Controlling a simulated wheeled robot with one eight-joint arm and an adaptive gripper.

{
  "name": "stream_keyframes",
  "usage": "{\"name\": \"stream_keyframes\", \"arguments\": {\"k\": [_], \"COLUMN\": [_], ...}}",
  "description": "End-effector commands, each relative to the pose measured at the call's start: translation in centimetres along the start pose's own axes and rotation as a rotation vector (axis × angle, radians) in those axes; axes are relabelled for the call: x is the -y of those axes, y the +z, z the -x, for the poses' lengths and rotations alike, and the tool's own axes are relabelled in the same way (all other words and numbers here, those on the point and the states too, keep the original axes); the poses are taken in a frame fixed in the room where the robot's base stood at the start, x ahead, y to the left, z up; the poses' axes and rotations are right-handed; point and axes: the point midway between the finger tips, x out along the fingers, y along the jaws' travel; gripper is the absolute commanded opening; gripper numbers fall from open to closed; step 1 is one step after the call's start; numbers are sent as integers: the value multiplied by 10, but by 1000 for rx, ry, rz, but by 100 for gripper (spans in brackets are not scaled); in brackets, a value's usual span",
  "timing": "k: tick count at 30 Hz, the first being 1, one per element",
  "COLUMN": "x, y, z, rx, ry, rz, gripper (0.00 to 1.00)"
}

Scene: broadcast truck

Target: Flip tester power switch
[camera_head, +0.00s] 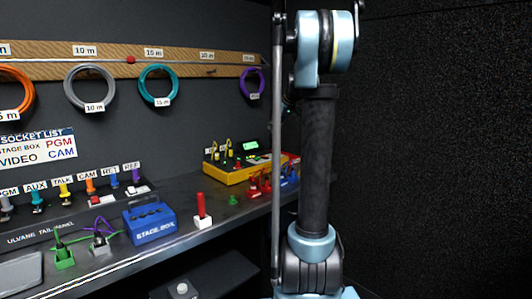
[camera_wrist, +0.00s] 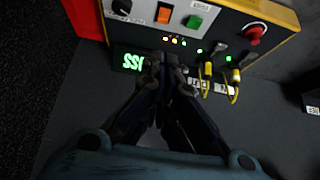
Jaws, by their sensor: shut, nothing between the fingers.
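The tester (camera_head: 238,172) is a yellow box with a lit green display on the bench, partly behind my arm in the head view. I cannot read which control is the power switch. Contact cannot be told. The head view hides my gripper.
Yellow plugs (camera_wrist: 208,70) with cables sit right of my fingertips in the wrist view. On the bench stand a blue stage box (camera_head: 150,224), a red-handled piece (camera_head: 200,208) and red connectors (camera_head: 262,184). Coiled cables (camera_head: 158,85) hang on the wall behind.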

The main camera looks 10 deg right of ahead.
Motion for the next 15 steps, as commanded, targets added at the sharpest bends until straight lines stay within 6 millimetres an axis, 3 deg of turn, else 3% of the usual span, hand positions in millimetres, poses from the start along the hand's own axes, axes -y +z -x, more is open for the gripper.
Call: {"name": "stream_keyframes", "arguments": {"k": [15], "x": [-3], "y": [-2], "z": [-5], "rx": [-3], "ry": [0], "rz": [3], "gripper": [0]}}
